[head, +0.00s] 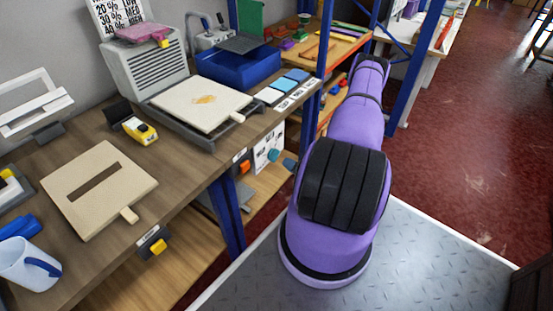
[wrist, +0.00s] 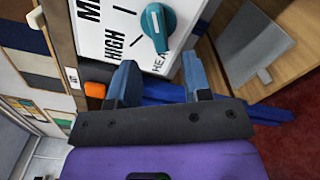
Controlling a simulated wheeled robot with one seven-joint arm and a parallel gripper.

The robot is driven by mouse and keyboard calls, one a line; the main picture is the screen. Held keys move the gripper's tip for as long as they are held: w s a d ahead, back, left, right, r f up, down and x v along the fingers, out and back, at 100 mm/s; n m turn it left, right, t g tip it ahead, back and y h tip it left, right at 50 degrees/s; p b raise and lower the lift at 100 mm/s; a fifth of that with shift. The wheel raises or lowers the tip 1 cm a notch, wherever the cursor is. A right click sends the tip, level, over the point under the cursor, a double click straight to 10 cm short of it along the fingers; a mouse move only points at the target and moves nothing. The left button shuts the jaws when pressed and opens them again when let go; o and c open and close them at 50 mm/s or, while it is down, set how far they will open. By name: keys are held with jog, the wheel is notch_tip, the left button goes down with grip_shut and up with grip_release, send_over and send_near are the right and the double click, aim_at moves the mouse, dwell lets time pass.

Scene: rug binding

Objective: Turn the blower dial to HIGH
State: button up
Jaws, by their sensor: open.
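The blower dial (wrist: 157,28) is a teal knob on a white panel (wrist: 95,35), seen in the upper middle of the wrist view. The word HIGH is printed left of the knob, beside tick lines; other lettering is cut off or partly hidden. A pale mark shows on the knob, but I cannot tell which setting it points to. My gripper (wrist: 160,82) is open and empty, its two blue fingers just short of the knob and apart from it. In the head view the panel (head: 266,146) hangs under the bench edge, and my arm hides most of the gripper.
A blue bench leg (head: 228,215) stands near the panel. The wooden bench (head: 180,170) above holds a press (head: 200,105) and a yellow tool (head: 138,130).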

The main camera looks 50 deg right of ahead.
aim_at(276, 158)
jog(key=w, duration=0.6)
jog(key=shift+w+a, duration=0.25)
jog(key=shift+w, duration=0.05)
grip_shut()
